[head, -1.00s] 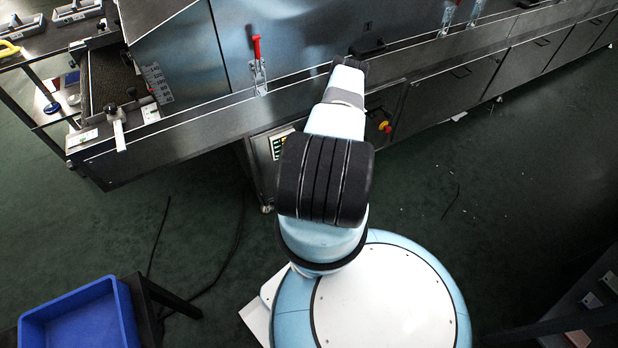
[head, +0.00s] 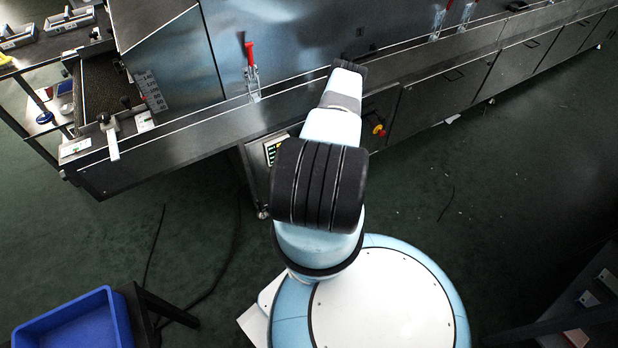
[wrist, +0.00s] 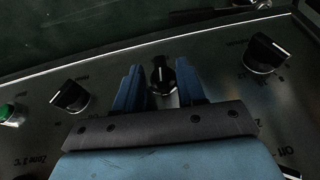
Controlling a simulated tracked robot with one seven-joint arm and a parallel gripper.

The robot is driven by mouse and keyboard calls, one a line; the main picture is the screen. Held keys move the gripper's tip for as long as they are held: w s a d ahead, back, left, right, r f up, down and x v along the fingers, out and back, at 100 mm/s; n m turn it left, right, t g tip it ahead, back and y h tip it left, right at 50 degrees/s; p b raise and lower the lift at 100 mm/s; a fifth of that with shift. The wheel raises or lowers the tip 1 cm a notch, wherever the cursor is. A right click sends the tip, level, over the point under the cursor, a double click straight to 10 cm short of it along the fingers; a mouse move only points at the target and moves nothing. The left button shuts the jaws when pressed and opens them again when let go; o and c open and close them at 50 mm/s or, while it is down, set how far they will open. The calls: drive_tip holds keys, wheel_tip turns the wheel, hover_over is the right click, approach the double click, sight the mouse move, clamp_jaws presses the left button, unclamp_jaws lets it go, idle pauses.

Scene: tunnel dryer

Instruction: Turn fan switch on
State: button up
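In the wrist view a metal control panel carries several black rotary knobs with pale pointer marks. The middle knob (wrist: 162,75) stands between the two blue fingers of my gripper (wrist: 161,85). The fingers are apart, one on each side of it, and I cannot see clear contact. Another knob (wrist: 71,97) is to the left and one (wrist: 265,54) to the right. The labels are too blurred to tell which knob is the fan switch. In the head view my arm hides my gripper and most of the panel; only a lit display (head: 275,149) shows beside the arm.
A green button (wrist: 8,113) is at the wrist view's left edge. In the head view a red-and-yellow emergency stop (head: 378,129) is right of my arm. A red-handled clamp (head: 250,72) stands on the dryer's edge. A blue bin (head: 75,322) is lower left. Floor on the right is mostly clear.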

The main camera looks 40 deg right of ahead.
drive_tip(key=v, duration=1.2)
drive_tip(key=shift+s+r, duration=0.15)
drive_tip(key=shift+r, duration=0.25)
